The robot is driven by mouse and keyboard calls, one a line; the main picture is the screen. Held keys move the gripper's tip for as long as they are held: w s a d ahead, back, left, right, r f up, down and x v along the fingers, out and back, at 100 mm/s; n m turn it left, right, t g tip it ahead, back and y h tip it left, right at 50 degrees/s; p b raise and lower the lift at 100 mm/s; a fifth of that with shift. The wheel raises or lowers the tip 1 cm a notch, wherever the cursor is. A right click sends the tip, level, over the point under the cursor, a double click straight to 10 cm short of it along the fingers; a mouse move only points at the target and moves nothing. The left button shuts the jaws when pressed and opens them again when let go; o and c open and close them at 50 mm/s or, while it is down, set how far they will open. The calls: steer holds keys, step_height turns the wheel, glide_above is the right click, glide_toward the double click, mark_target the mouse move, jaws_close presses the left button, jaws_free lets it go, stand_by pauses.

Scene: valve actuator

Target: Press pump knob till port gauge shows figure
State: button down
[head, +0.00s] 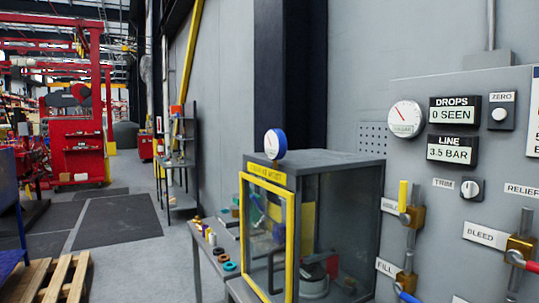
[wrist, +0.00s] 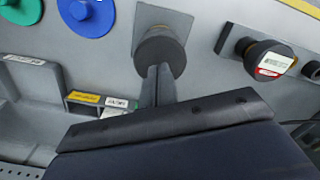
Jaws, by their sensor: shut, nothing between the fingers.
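In the wrist view, a dark round knob (wrist: 162,52) sits on a square grey plate; I take it for the pump knob, though no label shows on it. My gripper (wrist: 157,72) is shut and empty, its fingertips in line with the knob at its lower edge. I cannot tell whether they touch it. To the right, a black round gauge (wrist: 268,60) has a small lit display with a red band below; its figure is too small to read. It may be the port gauge. Neither my gripper nor this knob can be made out in the head view.
Green (wrist: 85,17) and blue discs are at the wrist view's upper left, above a yellow label (wrist: 84,98). In the head view, the right-hand panel has a LINE display (head: 452,150) reading 3.5 BAR and a DROPS display (head: 453,111). A yellow-framed cabinet (head: 268,178) stands beside it.

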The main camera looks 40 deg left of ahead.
steer(key=shift+f, duration=0.2)
steer(key=shift+f+b, duration=1)
steer(key=shift+f, duration=0.4)
steer(key=shift+r+p, duration=1.75)
